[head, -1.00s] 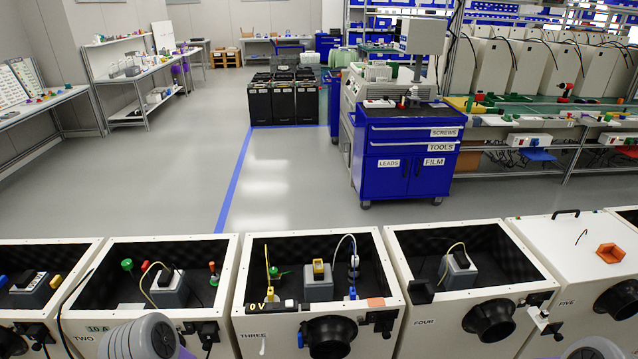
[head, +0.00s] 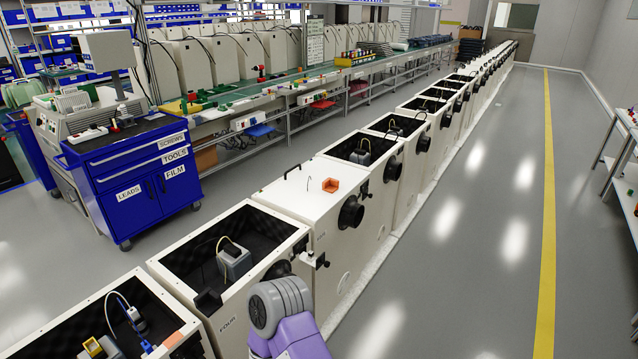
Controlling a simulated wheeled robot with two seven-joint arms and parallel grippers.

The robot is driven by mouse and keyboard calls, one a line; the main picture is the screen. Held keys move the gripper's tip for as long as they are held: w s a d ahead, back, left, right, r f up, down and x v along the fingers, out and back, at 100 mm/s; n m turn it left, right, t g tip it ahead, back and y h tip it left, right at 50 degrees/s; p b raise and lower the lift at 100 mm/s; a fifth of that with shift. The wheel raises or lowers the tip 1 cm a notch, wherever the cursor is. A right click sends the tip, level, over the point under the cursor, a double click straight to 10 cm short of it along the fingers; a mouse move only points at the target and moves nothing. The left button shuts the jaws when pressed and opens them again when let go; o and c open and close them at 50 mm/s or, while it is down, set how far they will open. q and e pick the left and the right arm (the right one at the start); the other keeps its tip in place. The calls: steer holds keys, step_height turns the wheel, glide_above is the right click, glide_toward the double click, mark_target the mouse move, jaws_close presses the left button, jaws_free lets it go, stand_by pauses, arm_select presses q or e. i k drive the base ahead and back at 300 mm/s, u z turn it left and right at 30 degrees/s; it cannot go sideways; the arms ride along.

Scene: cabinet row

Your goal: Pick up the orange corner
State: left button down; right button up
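The orange corner (head: 330,185) is a small open orange piece. It lies on the closed white top of cabinet five (head: 300,190), near the middle of the head view. Nothing of mine touches it. A grey and purple part of my own arm shows at the bottom centre, in front of cabinet four. No fingers of either gripper show in the head view.
Open-topped cabinet four (head: 168,262) stands nearer than cabinet five. More cabinets run away to the upper right. A blue tool cart (head: 135,185) stands at the left. Clear grey floor (head: 450,270) with a yellow line (head: 548,210) lies to the right.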

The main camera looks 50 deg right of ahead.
mark_target(330, 185)
steer(key=z, duration=2.7)
steer(key=i, duration=1.9)
steer(key=u, duration=2.35)
